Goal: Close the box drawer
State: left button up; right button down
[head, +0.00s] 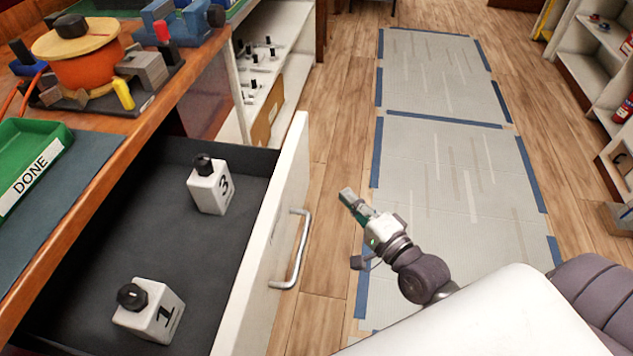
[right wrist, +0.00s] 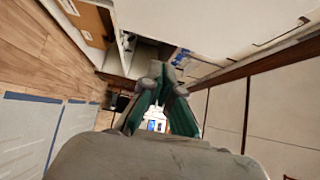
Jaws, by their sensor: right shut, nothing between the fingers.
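The box drawer (head: 262,235) is pulled out to the right from under the wooden workbench. Its white front carries a metal bar handle (head: 292,250). Inside on the dark floor stand a white block marked 3 (head: 212,190) and a white block marked 1 (head: 152,312), each with a black knob on top. My right gripper (head: 347,196) is shut and empty, over the floor to the right of the handle and apart from it. In the right wrist view its fingertips (right wrist: 160,75) meet, with a white panel above them. My left gripper is not in view.
The bench top holds a green DONE tray (head: 35,160) and an orange-and-yellow device (head: 82,55). A white shelf (head: 270,60) with several black-knobbed parts stands beyond the drawer. Taped grey floor sheets (head: 440,80) lie to the right, with shelving (head: 595,75) at the far right.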

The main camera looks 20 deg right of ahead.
aim_at(306, 171)
jog(key=w+a, duration=0.1)
jog(key=w, duration=0.1)
jog(key=w+a, duration=0.1)
jog(key=w, duration=0.1)
jog(key=w+a, duration=0.1)
jog(key=w, duration=0.1)
jog(key=shift+w+a, duration=0.1)
jog(key=shift+w, duration=0.3)
jog(key=shift+w+a, duration=0.2)
jog(key=shift+a, duration=0.15)
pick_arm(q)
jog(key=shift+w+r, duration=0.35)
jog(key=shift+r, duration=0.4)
pick_arm(e)
jog(key=shift+w+a, duration=0.15)
jog(key=shift+a, duration=0.05)
